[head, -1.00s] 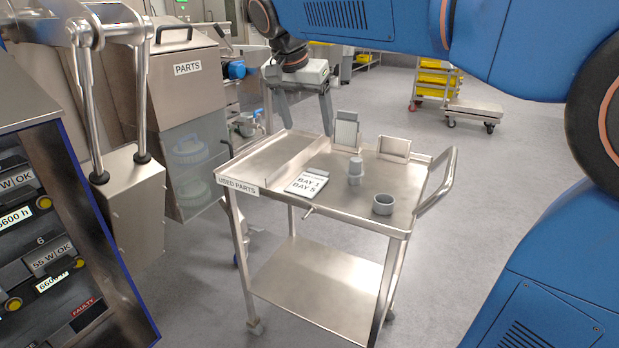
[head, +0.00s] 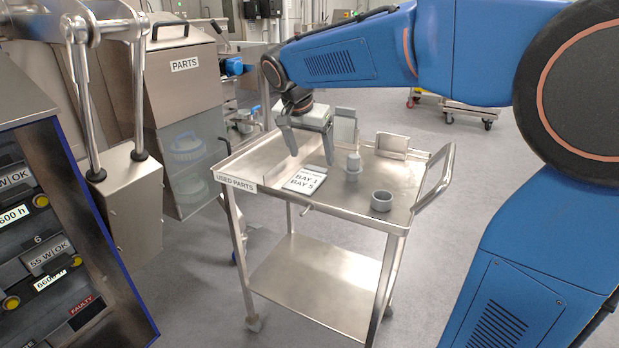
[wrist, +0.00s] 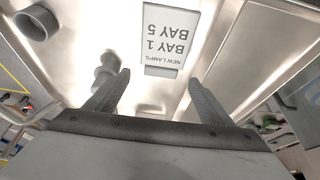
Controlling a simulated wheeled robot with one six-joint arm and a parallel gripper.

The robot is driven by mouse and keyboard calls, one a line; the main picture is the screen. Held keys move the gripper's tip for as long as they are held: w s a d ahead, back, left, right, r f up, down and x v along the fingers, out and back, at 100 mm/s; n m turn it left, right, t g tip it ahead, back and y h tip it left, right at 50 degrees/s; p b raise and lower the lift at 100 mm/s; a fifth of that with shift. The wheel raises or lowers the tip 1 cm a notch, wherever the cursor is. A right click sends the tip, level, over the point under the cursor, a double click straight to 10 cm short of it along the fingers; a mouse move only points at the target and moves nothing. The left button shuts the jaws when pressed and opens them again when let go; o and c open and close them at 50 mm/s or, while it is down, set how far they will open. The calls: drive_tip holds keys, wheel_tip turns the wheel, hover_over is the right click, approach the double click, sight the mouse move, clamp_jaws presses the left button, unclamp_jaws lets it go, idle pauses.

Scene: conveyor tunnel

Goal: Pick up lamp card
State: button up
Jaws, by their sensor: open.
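The lamp card (head: 305,181) is a white card printed "BAY 1 BAY 5" on the top of the steel cart, beside the raised divider. In the wrist view the lamp card (wrist: 168,38) appears upside down, with "NEW LAMPS" on it, ahead of the fingertips. My gripper (head: 311,158) is open and empty, above the cart and just behind the card in the head view. In the wrist view my gripper (wrist: 158,77) has its two fingers spread apart, with the card's near edge between and beyond them.
The steel cart (head: 285,214) carries a "USED PARTS" label. A small grey stepped cylinder (head: 353,168) stands right of the card, with a grey ring cup (head: 381,201) farther right. Upright holders (head: 392,144) stand at the back. A PARTS bin (head: 185,90) stands left.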

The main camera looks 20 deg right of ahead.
sight(315, 168)
drive_tip(key=shift+w+x, duration=0.15)
drive_tip(key=shift+x, duration=1.15)
drive_tip(key=shift+w+x, duration=0.15)
drive_tip(key=shift+x, duration=1.2)
drive_tip(key=shift+r, duration=0.1)
drive_tip(key=shift+c, duration=0.6)
drive_tip(key=c, duration=0.7)
